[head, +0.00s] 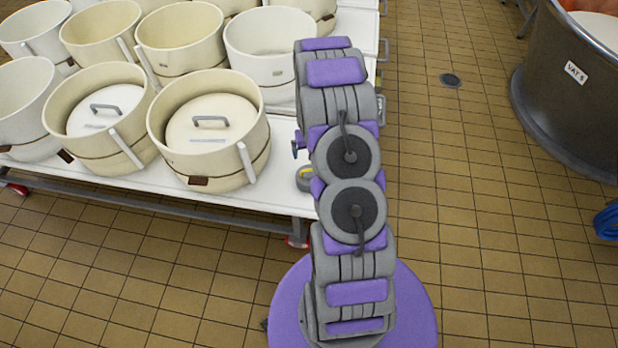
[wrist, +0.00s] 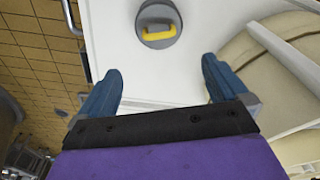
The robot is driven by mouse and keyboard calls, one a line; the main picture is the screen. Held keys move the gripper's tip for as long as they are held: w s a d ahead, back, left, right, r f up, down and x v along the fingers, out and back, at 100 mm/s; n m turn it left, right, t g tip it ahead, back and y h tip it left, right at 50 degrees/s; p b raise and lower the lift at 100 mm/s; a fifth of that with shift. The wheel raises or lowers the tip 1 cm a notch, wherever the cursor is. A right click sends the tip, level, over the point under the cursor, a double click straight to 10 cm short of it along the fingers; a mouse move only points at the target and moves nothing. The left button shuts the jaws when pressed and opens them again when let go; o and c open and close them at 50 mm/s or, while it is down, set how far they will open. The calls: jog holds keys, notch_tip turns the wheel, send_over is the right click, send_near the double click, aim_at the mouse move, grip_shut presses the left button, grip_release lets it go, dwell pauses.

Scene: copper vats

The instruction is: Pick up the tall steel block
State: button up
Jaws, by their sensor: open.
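I cannot make out a tall steel block in either view. My gripper (wrist: 160,65) is open in the wrist view, its two blue fingers wide apart with nothing between them. Beyond the fingertips, a round grey object with a yellow handle (wrist: 158,22) sits on the white table top (wrist: 112,18). The grey and yellow object also shows in the head view (head: 305,180), partly covered by my arm at the table's front right corner. My arm hides part of the table's right edge in the head view, and the gripper is mostly hidden there.
Several cream tubs stand on the white table; two in front (head: 222,165) (head: 88,145) hold lids with grey handles. A tub (wrist: 280,55) lies close to the right finger in the wrist view. A dark vat (head: 565,90) stands at right.

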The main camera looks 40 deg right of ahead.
jog(key=f, duration=0.4)
jog(key=f+b, duration=0.1)
jog(key=f, duration=0.2)
jog(key=w+f+b, duration=0.1)
jog(key=f, duration=0.3)
jog(key=shift+w+d+f, duration=0.1)
jog(key=shift+d+f, duration=0.2)
jog(key=shift+d, duration=0.1)
jog(key=shift+w+d+f+b, duration=0.15)
jog(key=shift+f+b, duration=0.25)
jog(key=shift+f, duration=0.55)
jog(key=shift+w+d+f+b, duration=0.1)
jog(key=shift+f+b, duration=0.35)
jog(key=shift+f, duration=0.5)
jog(key=shift+w+d+f+b, duration=0.15)
jog(key=shift+f+b, duration=0.25)
jog(key=shift+f, duration=0.55)
jog(key=shift+a, duration=0.1)
jog(key=shift+c, duration=0.3)
grip_shut()
